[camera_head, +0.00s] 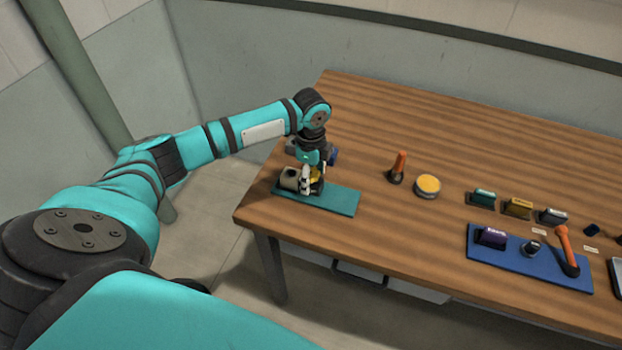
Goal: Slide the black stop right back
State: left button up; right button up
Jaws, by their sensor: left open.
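My left gripper (311,184) points down over the teal mat (342,201) at the table's left end. It is open, at a small fixture with a grey block (289,179) and a yellow part. The gripper covers much of this fixture. I cannot make out the black stop for certain; dark parts show around the fingers, but the view is too small to tell them apart. I cannot tell whether the fingers touch anything. My right gripper is not in view.
An orange-handled tool (399,167) and a yellow-topped round tin (428,186) stand right of the mat. Small boxes, teal (483,197), yellow (519,207) and grey (552,215), stand further right. A blue mat (510,261) holds several items. The wooden table's middle front is clear.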

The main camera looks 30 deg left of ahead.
pick_arm(q)
jog(key=shift+f, duration=0.95)
jog(key=shift+c, duration=0.2)
grip_shut()
